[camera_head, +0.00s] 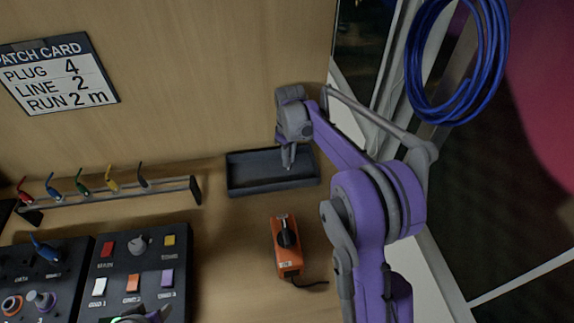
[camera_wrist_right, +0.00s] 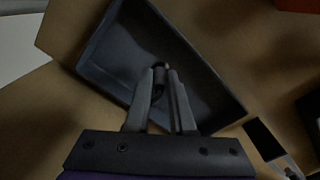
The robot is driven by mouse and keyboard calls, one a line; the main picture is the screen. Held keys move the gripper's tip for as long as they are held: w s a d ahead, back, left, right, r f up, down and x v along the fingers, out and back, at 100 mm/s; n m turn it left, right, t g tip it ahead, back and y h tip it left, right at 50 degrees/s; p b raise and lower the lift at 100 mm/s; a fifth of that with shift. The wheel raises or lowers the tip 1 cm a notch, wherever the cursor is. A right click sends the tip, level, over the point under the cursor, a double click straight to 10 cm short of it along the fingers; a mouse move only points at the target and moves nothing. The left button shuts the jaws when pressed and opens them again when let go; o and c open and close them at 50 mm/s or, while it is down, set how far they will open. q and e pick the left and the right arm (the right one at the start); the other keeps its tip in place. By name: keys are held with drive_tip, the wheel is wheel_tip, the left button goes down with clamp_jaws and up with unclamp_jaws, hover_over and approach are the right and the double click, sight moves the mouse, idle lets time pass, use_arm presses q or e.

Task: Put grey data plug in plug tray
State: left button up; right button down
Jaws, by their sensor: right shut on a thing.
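My right gripper (camera_head: 288,164) points down over the plug tray (camera_head: 240,189), a shallow dark rectangular tray against the wooden back wall. In the right wrist view its fingers (camera_wrist_right: 161,78) are shut on a small dark grey plug (camera_wrist_right: 159,70), which fits the grey data plug, though its colour is dim in shadow. The fingertips are within the tray's outline; whether the plug touches the tray floor (camera_wrist_right: 115,55) cannot be told. The fingers hide much of the plug. My left gripper is not clearly in view.
A rack (camera_head: 120,195) with several coloured cable ends stands left of the tray. An orange box with a black knob (camera_head: 286,248) lies in front of the tray. Button panels (camera_head: 180,285) fill the lower left. A blue cable coil (camera_head: 418,75) hangs at upper right.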

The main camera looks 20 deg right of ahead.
drive_tip(key=shift+f, duration=1.7)
drive_tip(key=shift+f, duration=0.15)
drive_tip(key=c, duration=0.8)
unclamp_jaws()
wheel_tip(320, 180, up, 12)
drive_tip(key=shift+s+r, duration=0.1)
drive_tip(key=shift+r, duration=0.1)
